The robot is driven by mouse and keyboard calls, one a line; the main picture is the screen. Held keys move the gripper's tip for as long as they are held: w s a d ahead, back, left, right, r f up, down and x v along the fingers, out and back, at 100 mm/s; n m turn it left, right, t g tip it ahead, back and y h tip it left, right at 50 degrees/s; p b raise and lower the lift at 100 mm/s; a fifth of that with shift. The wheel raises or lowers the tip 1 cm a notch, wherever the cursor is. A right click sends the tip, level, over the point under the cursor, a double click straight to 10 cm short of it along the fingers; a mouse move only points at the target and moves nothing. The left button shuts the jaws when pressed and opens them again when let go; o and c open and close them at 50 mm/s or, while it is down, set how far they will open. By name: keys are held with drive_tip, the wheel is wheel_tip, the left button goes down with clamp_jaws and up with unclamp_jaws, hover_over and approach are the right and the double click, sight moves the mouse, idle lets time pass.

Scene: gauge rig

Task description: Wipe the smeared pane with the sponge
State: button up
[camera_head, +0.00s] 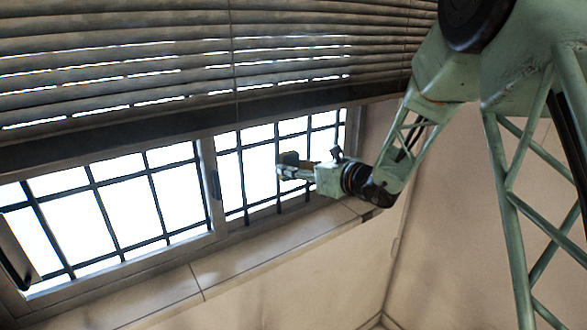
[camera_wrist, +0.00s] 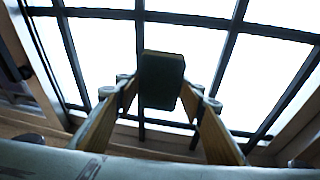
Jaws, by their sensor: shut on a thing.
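The window is a barred pane in two sections; the right-hand pane (camera_head: 258,160) is bright white behind dark bars, and no smear can be made out in the glare. My gripper (camera_head: 293,170) is at the right-hand pane. In the wrist view my gripper (camera_wrist: 160,95) is shut on a dark block, the sponge (camera_wrist: 162,75), held between its two fingers in front of the bars. The sponge (camera_head: 288,158) shows small in the head view. Whether it touches the glass cannot be told.
A slatted blind (camera_head: 150,60) hangs over the upper window. A frame post (camera_head: 213,185) divides the panes. A sill ledge (camera_head: 240,258) runs below. A bare wall (camera_head: 455,220) stands at the right. The left pane (camera_head: 120,210) has nothing in front of most of it.

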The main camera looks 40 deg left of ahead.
sight(275, 168)
drive_tip(key=shift+s+a+b, duration=0.3)
drive_tip(key=shift+s+b, duration=0.2)
drive_tip(key=shift+s, duration=0.2)
drive_tip(key=shift+s+a+b, duration=0.3)
drive_tip(key=shift+s+b, duration=0.15)
drive_tip(key=shift+s, duration=0.2)
drive_tip(key=shift+s+a, duration=0.15)
drive_tip(key=shift+s, duration=0.2)
drive_tip(key=shift+s+b, duration=0.1)
drive_tip(key=shift+b, duration=0.4)
drive_tip(key=shift+w+r, duration=0.1)
drive_tip(key=shift+w, duration=0.1)
drive_tip(key=shift+w+d, duration=0.35)
drive_tip(key=shift+w, duration=0.55)
drive_tip(key=shift+w+d, duration=0.3)
drive_tip(key=shift+w, duration=0.55)
drive_tip(key=shift+w, duration=0.15)
drive_tip(key=shift+w+d+r, duration=0.1)
drive_tip(key=shift+w+d, duration=0.05)
drive_tip(key=shift+w, duration=0.2)
drive_tip(key=shift+w+d+p, duration=0.2)
drive_tip(key=shift+w+d, duration=0.05)
drive_tip(key=shift+w, duration=0.4)
drive_tip(key=shift+w+d+p, duration=0.15)
drive_tip(key=shift+w+d, duration=0.1)
drive_tip(key=shift+w, duration=0.4)
